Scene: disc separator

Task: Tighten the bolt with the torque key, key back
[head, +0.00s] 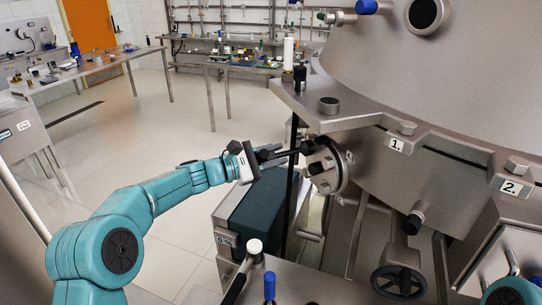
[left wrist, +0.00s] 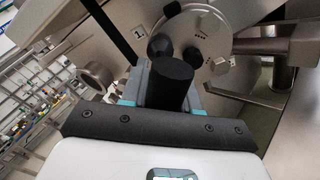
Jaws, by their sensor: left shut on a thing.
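My left gripper (head: 262,156) is shut on the black torque key (head: 287,153), whose shaft points right. The key's far end meets the upper left edge of a round metal flange (head: 325,170) on the separator's side; whether it sits on a bolt there is unclear. In the left wrist view, the key's thick black handle (left wrist: 170,83) stands between my jaws, in front of the flange (left wrist: 215,50) with its several bolts. Bolt heads also show on the separator rim by label 1 (head: 397,145) and label 2 (head: 511,187). My right gripper is out of view.
The steel separator (head: 440,60) fills the right side. A dark teal box (head: 255,215) stands below my left gripper. A black handwheel (head: 399,281) is at the lower right. Workbenches (head: 90,67) stand at the back left, with open floor before them.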

